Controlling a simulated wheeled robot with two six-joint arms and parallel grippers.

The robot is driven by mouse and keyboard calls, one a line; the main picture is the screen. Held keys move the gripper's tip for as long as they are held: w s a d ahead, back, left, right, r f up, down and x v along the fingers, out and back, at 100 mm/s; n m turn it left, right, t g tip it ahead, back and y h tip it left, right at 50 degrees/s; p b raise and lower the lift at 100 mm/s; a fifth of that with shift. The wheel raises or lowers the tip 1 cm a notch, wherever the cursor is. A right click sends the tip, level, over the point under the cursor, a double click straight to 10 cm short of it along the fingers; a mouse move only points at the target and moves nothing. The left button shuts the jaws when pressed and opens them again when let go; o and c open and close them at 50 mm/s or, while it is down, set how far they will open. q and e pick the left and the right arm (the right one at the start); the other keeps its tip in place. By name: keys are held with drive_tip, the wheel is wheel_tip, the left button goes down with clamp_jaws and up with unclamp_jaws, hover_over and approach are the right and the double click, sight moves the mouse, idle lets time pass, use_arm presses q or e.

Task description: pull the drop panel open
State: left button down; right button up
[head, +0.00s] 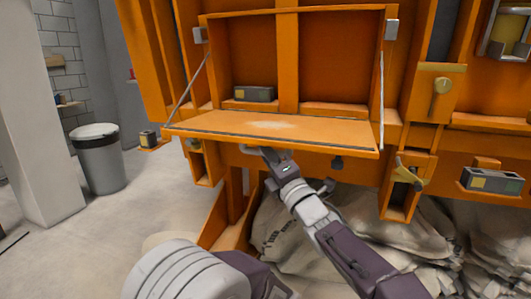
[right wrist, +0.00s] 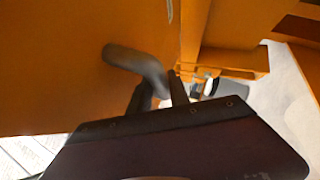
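The orange drop panel (head: 215,128) is folded down and lies roughly level in front of its opening, with a stay at each side. A pale smudge marks its top face. My right gripper (head: 268,154) is at the underside of the panel's front edge. In the right wrist view, a grey rounded bar (right wrist: 135,62) stands out from an orange surface. The dark fingers of my right gripper (right wrist: 160,95) are close to the bar; whether they grip it is unclear. My left gripper is not in view.
A small grey box (head: 254,93) sits in the opening behind the panel. Filled sacks (head: 300,235) lie below. A grey bin (head: 98,160) stands at the left on open floor. Orange holders with a yellow-handled tool (head: 408,175) are at the right.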

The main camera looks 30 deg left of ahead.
drive_tip(key=shift+o, duration=1.2)
drive_tip(key=shift+r, duration=0.15)
drive_tip(key=v, duration=0.9)
